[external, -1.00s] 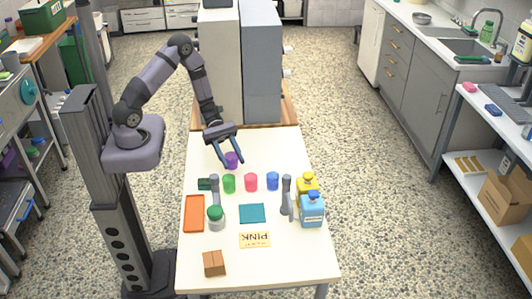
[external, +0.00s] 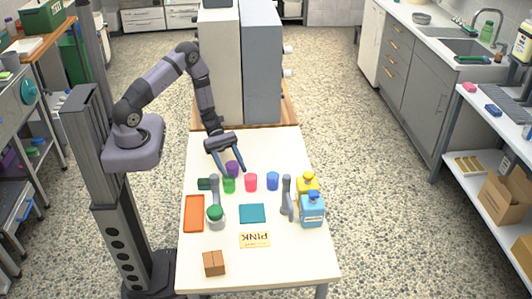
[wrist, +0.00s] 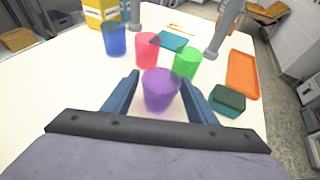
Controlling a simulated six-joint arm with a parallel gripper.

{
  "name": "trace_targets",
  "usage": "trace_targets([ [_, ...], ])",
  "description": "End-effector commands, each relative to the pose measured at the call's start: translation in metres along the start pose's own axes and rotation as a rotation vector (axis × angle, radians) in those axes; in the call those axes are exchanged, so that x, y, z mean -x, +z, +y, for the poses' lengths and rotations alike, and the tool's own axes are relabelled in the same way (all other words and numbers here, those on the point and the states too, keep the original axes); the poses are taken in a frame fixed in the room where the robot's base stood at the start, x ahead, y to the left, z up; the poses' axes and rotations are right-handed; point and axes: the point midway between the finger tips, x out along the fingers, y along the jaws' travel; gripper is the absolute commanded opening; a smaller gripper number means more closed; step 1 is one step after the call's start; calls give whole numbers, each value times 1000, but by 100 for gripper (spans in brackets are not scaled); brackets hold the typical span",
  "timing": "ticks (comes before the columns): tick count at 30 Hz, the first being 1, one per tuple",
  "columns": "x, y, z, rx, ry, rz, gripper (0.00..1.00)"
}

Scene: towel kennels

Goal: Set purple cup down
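The purple cup (external: 232,168) is upright between the two fingers of my gripper (external: 236,174), at the far end of the white table. In the wrist view the purple cup (wrist: 161,90) fills the space between my fingertips (wrist: 160,76), one finger against each side. My gripper appears shut on it. The cup is low, close to the tabletop; I cannot tell whether its base touches.
Just in front of it stand a green cup (external: 229,184), a pink cup (external: 251,182) and a blue cup (external: 272,181). A dark green block (external: 204,184) lies to the left. A tall grey cabinet (external: 262,70) stands behind. The table (external: 275,150) is clear to the right of my gripper.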

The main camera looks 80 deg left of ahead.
Motion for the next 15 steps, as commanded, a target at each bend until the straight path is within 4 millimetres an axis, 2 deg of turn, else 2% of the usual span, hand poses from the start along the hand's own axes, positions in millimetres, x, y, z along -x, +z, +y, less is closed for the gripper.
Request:
trace_targets([
  [11, 1, 2, 0, 0, 0, 0, 60],
  [15, 8, 2, 1, -1, 3, 0, 60],
])
